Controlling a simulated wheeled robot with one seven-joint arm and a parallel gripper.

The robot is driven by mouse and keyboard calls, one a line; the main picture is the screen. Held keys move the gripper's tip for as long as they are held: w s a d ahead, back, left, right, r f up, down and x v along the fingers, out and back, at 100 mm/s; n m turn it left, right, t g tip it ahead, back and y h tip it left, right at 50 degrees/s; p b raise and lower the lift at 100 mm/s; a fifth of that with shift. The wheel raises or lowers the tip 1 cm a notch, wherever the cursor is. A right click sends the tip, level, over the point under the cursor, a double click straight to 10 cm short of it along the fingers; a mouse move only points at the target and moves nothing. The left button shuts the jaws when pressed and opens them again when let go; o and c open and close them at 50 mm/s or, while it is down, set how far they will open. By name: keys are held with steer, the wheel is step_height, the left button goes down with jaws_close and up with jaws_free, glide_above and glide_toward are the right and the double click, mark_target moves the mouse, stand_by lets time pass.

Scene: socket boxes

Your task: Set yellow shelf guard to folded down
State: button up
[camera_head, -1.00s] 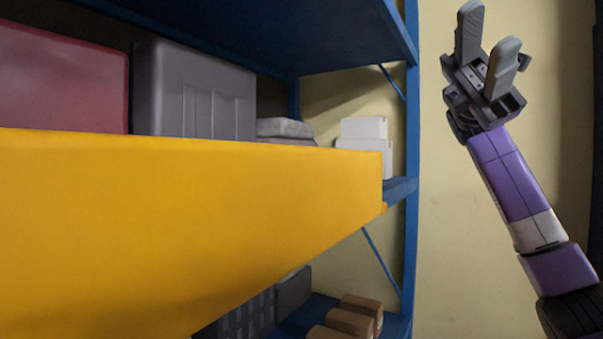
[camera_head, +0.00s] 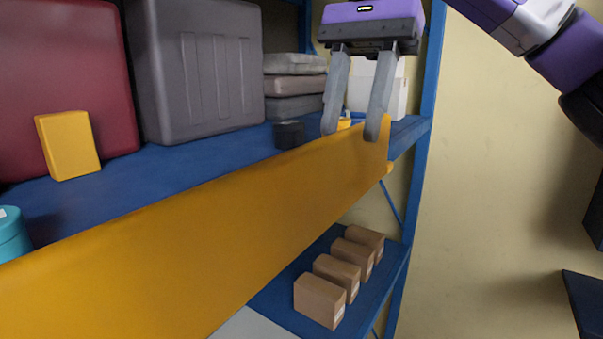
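The yellow shelf guard (camera_head: 230,225) is a long panel along the front edge of the blue shelf, running from the lower left to the right post. It stands up along that edge. My gripper (camera_head: 352,133) points down at the guard's right end, fingers apart. The right finger overlaps the guard's front face near its top edge. The left finger's tip is at or just behind that edge. Whether either finger touches the guard is unclear.
Several brown boxes (camera_head: 320,300) sit below. A blue post (camera_head: 424,110) stands right; the wall beyond is bare.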

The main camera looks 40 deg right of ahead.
mark_target(301, 179)
steer(key=s+a, duration=0.1)
steer(key=a, duration=0.4)
steer(key=s+a+p, duration=0.1)
steer(key=a, duration=0.2)
steer(key=shift+s+a+r, duration=0.1)
steer(key=shift+s+r, duration=0.05)
steer(key=shift+s, duration=0.2)
steer(key=x, duration=0.4)
steer(key=shift+a+f, duration=0.25)
steer(key=shift+f, duration=0.35)
steer(key=shift+c, duration=0.5)
jaws_close()
